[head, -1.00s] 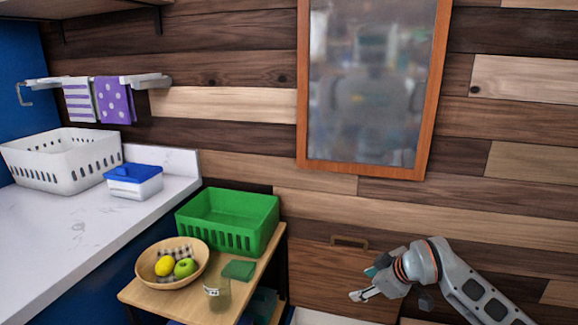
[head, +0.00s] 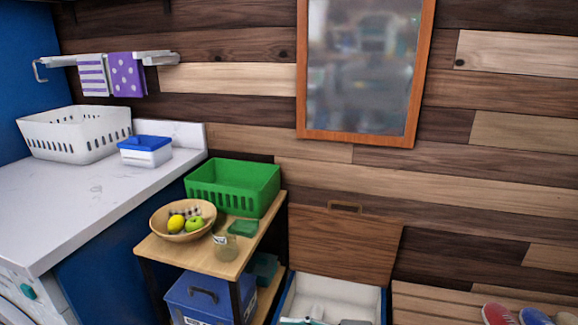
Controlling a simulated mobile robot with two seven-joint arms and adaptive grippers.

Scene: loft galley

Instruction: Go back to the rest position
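Neither of my grippers can be made out in the head view. No arm of mine crosses the wooden shelf cart (head: 165,250), the counter or the open chest. A few pale and teal shapes at the bottom edge, inside the chest, are cut off and I cannot tell what they are.
An open chest (head: 378,300) with its wooden lid (head: 340,245) raised stands right of the cart. The cart holds a green basket (head: 235,188), a fruit bowl (head: 172,232) and a glass jar (head: 225,247). A white counter (head: 80,195) is left. Shoes (head: 498,314) sit lower right.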

